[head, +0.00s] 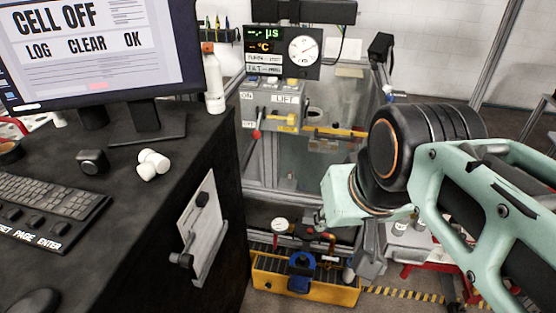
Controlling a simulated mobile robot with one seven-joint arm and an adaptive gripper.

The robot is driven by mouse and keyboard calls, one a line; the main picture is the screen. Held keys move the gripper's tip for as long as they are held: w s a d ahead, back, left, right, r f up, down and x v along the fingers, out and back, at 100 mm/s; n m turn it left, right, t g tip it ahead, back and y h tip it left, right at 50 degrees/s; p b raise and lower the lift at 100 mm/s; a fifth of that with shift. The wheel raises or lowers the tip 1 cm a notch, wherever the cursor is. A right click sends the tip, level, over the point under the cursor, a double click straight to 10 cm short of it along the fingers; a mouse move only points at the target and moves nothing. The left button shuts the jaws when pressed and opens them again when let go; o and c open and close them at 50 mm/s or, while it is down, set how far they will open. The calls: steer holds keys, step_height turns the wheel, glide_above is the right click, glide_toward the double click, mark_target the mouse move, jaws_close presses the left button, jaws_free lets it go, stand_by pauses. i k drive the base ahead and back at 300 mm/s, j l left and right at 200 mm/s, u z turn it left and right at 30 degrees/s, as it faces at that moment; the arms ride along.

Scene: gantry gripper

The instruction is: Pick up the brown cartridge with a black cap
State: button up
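I cannot make out a brown cartridge with a black cap anywhere in the head view. My mint-green arm with its black joint reaches in from the right and covers part of the scene behind it. I see no gripper fingers that I can identify, so I cannot tell whether my gripper holds anything.
A black desk (120,235) at left carries a monitor (100,55), keyboard (45,205), white bottle (214,85) and small white cylinders (152,164). A machine with a gauge (303,50) stands behind. A yellow-framed floor unit (300,288) with a blue valve (301,268) sits low.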

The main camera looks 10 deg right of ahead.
mark_target(302, 262)
steer(key=k+l+u, duration=0.2)
steer(key=k+l, duration=0.35)
steer(key=k+l+u, duration=0.2)
steer(key=k+l, duration=0.25)
steer(key=k, duration=0.2)
